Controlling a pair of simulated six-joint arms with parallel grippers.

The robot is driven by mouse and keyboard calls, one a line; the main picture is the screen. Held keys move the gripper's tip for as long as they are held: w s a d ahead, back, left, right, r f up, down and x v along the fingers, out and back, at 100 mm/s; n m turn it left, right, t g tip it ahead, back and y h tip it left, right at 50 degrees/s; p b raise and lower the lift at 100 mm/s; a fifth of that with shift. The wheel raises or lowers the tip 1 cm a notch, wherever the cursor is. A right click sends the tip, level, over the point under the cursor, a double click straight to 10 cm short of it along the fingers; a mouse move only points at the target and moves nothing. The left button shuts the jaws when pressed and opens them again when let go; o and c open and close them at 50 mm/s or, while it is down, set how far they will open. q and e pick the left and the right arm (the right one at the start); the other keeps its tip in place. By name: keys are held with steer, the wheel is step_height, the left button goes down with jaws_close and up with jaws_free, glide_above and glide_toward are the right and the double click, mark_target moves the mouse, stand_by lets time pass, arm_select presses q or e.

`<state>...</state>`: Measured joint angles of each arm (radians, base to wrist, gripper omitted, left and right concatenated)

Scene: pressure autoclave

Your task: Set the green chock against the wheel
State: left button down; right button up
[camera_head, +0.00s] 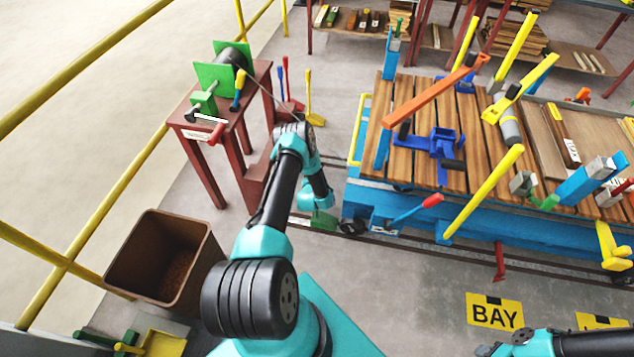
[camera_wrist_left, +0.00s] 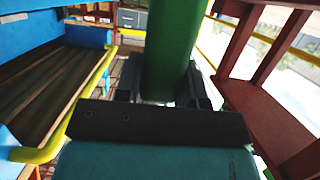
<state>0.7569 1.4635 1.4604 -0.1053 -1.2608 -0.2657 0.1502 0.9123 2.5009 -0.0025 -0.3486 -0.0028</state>
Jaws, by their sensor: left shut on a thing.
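The green chock (camera_head: 323,219) is low over the floor in the head view, beside the front left end of the blue cart. In the left wrist view the green chock (camera_wrist_left: 172,45) stands out from between the dark jaws. My left gripper (camera_wrist_left: 160,90) is shut on it. The dark wheel (camera_head: 352,226) sits under the cart's left end, just right of the chock; I cannot tell whether they touch. The wheel does not show clearly in the wrist view. Part of my right arm shows at the bottom right of the head view, but its jaws do not.
The cart (camera_head: 480,219) carries a slatted wooden deck with clamps and levers. A red stand (camera_head: 232,127) is left of my arm. A brown bin (camera_head: 166,258) and yellow rails (camera_head: 75,75) stand at left. Rails run along the floor; the floor before the cart is open.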

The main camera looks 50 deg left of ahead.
arm_select(q)
steer(key=shift+f, duration=2.05)
steer(key=c, duration=0.7)
jaws_free()
steer(key=v, duration=1.2)
steer(key=shift+d, duration=0.1)
